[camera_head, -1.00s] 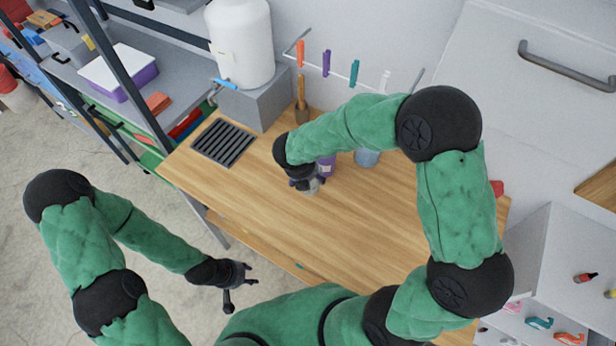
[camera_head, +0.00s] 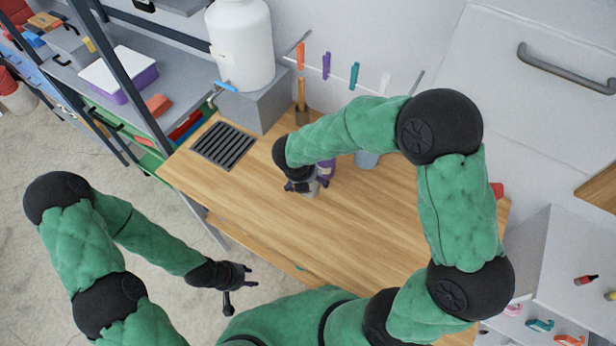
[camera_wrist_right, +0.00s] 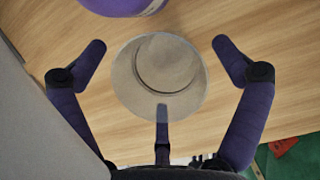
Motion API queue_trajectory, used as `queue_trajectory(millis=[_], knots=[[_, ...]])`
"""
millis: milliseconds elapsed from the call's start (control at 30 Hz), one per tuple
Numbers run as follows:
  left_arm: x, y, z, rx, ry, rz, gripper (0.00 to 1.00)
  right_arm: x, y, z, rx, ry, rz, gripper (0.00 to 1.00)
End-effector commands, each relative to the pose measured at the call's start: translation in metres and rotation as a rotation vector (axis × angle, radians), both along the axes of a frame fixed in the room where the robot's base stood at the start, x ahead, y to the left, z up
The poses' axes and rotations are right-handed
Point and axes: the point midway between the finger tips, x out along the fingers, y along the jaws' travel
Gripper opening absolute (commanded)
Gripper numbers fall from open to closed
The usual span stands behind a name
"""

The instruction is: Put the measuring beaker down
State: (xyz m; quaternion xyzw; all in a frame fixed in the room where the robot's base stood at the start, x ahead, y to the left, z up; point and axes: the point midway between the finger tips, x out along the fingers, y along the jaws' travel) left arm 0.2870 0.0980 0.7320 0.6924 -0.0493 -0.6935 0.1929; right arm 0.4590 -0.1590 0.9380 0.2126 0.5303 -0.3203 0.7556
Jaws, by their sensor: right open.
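The measuring beaker (camera_wrist_right: 186,105), pale grey and round, is seen from above in the right wrist view. It stands on the wooden bench top (camera_head: 365,230), between the fingers of my right gripper (camera_wrist_right: 160,55). Those fingers are spread, with a gap to the beaker on each side. In the head view my right gripper (camera_head: 308,184) is over the bench and partly hides the beaker. My left gripper (camera_head: 245,276) hangs empty in front of the bench, its fingers apart.
A purple item (camera_head: 327,168) is close behind the right gripper; a purple rim (camera_wrist_right: 125,5) also shows in the wrist view. A bluish container (camera_head: 366,159) stands further right. A drain grate (camera_head: 223,145) and white tank (camera_head: 240,45) are left. The front bench is clear.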

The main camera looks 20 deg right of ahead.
Motion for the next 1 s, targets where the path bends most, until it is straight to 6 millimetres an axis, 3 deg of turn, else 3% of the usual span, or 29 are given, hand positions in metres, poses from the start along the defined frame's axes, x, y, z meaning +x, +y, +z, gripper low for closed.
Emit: queue_trajectory(millis=[500,700,1000], knots=[[0.000,0.000,0.029,0.000,0.000,0.000,0.40,-0.021,0.025,0.091,-0.001,-0.005,0.002,0.98],[0.000,0.000,0.032,0.000,0.000,0.000,0.40,-0.025,0.029,0.106,-0.002,-0.003,0.001,0.98],[0.000,0.000,0.032,0.000,0.000,0.000,0.40,-0.026,0.030,0.108,-0.001,-0.001,0.000,0.98]])
